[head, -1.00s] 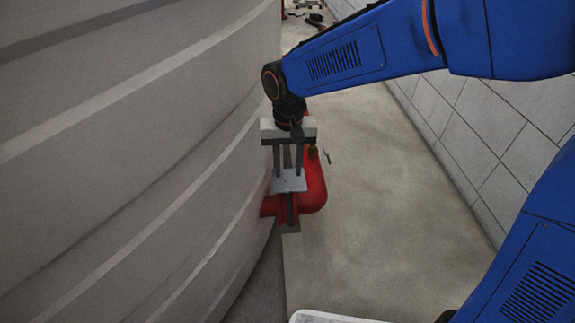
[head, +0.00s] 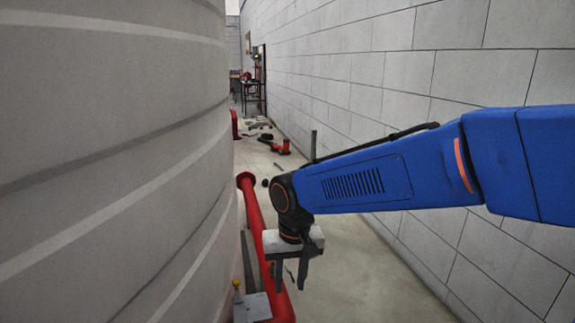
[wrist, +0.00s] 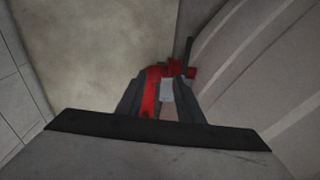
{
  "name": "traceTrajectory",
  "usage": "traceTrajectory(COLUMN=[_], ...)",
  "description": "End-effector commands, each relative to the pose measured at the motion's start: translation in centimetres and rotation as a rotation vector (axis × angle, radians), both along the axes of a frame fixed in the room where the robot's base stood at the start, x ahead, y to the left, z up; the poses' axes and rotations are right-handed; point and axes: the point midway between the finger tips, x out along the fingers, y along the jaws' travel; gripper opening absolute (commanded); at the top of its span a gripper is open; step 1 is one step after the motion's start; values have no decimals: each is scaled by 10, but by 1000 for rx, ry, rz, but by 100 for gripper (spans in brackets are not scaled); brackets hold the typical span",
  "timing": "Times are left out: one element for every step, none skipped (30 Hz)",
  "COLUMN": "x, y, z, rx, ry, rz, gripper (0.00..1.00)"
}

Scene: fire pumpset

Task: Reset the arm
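My gripper (head: 291,284) points down at the end of my blue arm, beside the large grey tank. Its two fingers are apart, with nothing held between them. In the wrist view the fingers (wrist: 160,82) frame a red pipe (wrist: 152,92) and a light grey plate (wrist: 167,90), which lie beyond them. In the head view the red pipe (head: 251,205) runs along the tank foot behind the gripper, and the grey plate (head: 257,307) shows at lower left, apart from the fingers.
The curved grey tank (head: 110,150) fills the left side. A block wall (head: 400,80) stands at right. The concrete floor (head: 345,270) between is narrow.

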Motion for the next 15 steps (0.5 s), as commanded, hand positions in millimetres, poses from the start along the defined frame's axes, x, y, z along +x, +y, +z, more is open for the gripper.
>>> traceTrajectory(x=[-1, -3, -5, -7, -9, -12, -15, -18, -22, -26, -29, -35, -39, -43, -49], y=[-20, -31, -45, -55, -66, -79, -89, -99, -111, -121, -130, -142, -150, -159, -170], z=[8, 11, 16, 19, 22, 26, 29, 31, 34, 36, 38, 40, 42, 43, 44], rx=[9, 13, 18, 21, 24, 29, 31, 34, 37, 39, 41, 42, 43, 44, 44], ry=[-16, -23, -34, -42, -51, -62, -70, -80, -91, -100, -110, -121, -131, -140, -152], rz=[-15, -20, -28, -33, -39, -45, -51, -56, -63, -69, -74, -81, -86, -92, -98], gripper=[34, 34, 34, 34, 34, 34, 34, 34, 34, 34, 34, 34, 34, 34, 34])
